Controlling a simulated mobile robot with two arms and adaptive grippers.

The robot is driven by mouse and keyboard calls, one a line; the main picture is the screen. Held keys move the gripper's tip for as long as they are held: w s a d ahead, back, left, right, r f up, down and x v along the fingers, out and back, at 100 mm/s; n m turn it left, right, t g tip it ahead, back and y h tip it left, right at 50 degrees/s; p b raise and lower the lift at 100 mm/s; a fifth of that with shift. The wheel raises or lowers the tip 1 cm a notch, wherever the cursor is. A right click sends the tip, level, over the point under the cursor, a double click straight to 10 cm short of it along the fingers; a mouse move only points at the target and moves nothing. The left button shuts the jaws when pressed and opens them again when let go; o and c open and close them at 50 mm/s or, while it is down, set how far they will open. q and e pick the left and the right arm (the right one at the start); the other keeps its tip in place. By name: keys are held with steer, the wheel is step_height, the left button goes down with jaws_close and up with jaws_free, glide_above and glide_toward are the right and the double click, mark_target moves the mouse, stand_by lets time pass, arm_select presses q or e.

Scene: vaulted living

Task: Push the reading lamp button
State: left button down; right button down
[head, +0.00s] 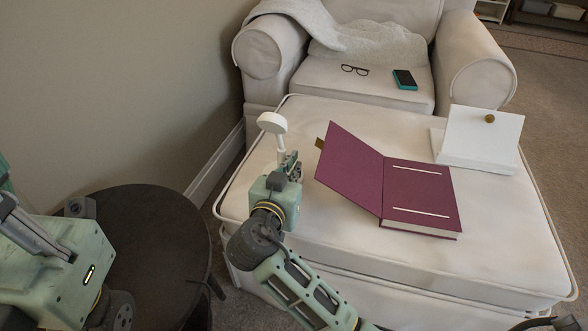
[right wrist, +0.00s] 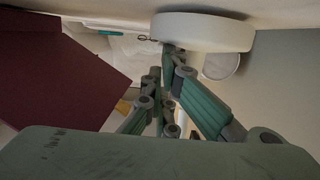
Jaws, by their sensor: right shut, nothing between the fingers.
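The reading lamp (head: 272,122) has a white round head on a short white stem, at the ottoman's left edge. Its lower part is hidden behind my right gripper (head: 291,158), and I cannot make out its button. The right gripper is shut and empty, pointing up just below and right of the lamp head; I cannot tell whether it touches the lamp. In the right wrist view the lamp head (right wrist: 205,31) is a large white disc beyond the fingers. My left gripper (head: 15,210) is partly cut off at the left edge; its opening is unclear.
An open maroon book (head: 350,180) lies on the white ottoman (head: 330,255), right of the gripper. A white stand with a brown knob (head: 480,135) is farther right. Glasses (head: 354,70) and a phone (head: 405,79) lie on the armchair. A dark round table (head: 165,235) stands left.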

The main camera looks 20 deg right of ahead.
steer(key=shift+s+f, duration=0.15)
steer(key=shift+f, duration=0.55)
steer(key=shift+s+a, duration=0.35)
steer(key=shift+s, duration=0.05)
steer(key=v, duration=0.3)
steer(key=r+v, duration=0.1)
steer(key=v, duration=0.2)
steer(key=shift+w, duration=0.1)
steer(key=shift+s+a+r, duration=0.25)
steer(key=shift+s+r, duration=0.05)
steer(key=shift+s, duration=0.1)
